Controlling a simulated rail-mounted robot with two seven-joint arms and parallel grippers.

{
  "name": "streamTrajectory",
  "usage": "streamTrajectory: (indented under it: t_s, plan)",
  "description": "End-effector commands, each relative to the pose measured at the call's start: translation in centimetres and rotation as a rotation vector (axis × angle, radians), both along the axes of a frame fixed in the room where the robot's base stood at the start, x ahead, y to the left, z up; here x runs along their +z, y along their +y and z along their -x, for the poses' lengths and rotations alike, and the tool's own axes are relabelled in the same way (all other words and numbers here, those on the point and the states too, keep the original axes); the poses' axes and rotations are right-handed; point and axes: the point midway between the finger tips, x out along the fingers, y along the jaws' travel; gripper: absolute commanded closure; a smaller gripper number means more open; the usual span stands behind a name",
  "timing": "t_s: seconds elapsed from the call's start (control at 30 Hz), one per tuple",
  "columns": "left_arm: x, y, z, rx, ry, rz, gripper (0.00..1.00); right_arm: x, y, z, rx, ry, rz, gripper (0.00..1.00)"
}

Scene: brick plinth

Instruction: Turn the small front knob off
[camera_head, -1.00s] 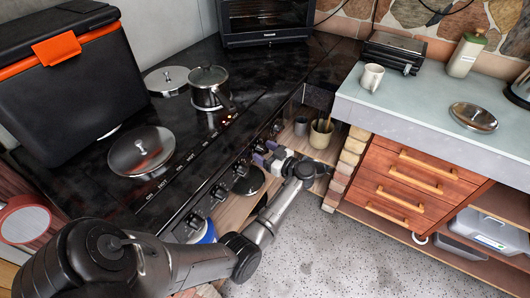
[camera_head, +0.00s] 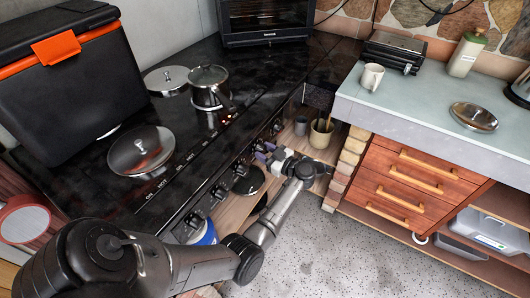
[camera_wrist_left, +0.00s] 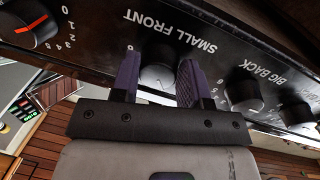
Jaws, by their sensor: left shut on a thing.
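The small front knob (camera_wrist_left: 158,75) is a dark round knob under the white "SMALL FRONT" lettering in the left wrist view. My left gripper (camera_wrist_left: 160,84) has its two purple fingers on either side of it and is shut on it. The knob's pointer cannot be made out. In the head view my left gripper (camera_head: 265,155) is at the stove's front panel, and the gripped knob is largely hidden there. My right gripper is not in view.
The big back knob (camera_wrist_left: 243,92) is close to the right finger. A knob with a red pointer (camera_wrist_left: 32,24) is at upper left. A pot (camera_head: 208,96) and a lidded pan (camera_head: 140,152) stand on the black cooktop (camera_head: 200,150). Open floor lies in front.

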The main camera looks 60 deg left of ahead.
Motion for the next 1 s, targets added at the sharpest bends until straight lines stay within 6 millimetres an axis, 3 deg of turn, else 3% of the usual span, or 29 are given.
streamTrajectory:
  t_s: [0.6, 1.0]
  plan:
    - [-0.4, 0.0, -0.2, 0.001, -0.496, -0.265, 0.82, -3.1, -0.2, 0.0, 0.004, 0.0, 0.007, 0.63]
    - [-0.2, 0.1, -0.3, 0.0, -0.739, -0.397, 0.82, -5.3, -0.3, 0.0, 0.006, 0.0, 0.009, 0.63]
